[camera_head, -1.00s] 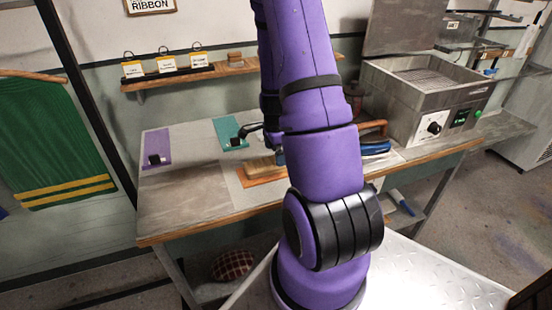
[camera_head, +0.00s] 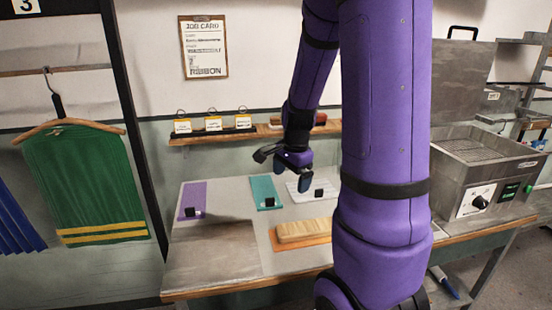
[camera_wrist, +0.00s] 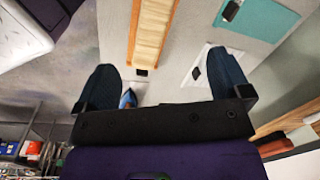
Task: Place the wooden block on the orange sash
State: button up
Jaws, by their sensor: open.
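The wooden block (camera_head: 304,230) lies flat on the orange sash (camera_head: 290,245) on the worktable, with orange showing along its front and left edges. Part of the sash is hidden under the block, and my arm covers the area to the right. In the wrist view the block (camera_wrist: 154,30) and a strip of the orange sash (camera_wrist: 132,32) show beyond the fingers. My gripper (camera_head: 287,172) is open and empty, above the table and apart from the block. Its two dark fingers also stand wide apart in the wrist view (camera_wrist: 160,88).
A purple strip (camera_head: 194,196), a teal strip (camera_head: 264,187) and a white sheet (camera_head: 300,196) lie behind, each with a small black weight. A metal basin unit (camera_head: 480,160) stands right. A shelf (camera_head: 205,138) with tags runs along the wall. The table's front left is clear.

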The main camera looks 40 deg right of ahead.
jog(key=s+a+r+n+t, duration=0.2)
jog(key=s+a+r+n, duration=0.1)
jog(key=a+r+n, duration=0.75)
jog(key=s+a+r+n+t, duration=0.2)
jog(key=s+a+r+n, duration=0.6)
jog(key=s+a, duration=0.2)
jog(key=shift+s, duration=0.5)
jog(key=shift+n, duration=0.25)
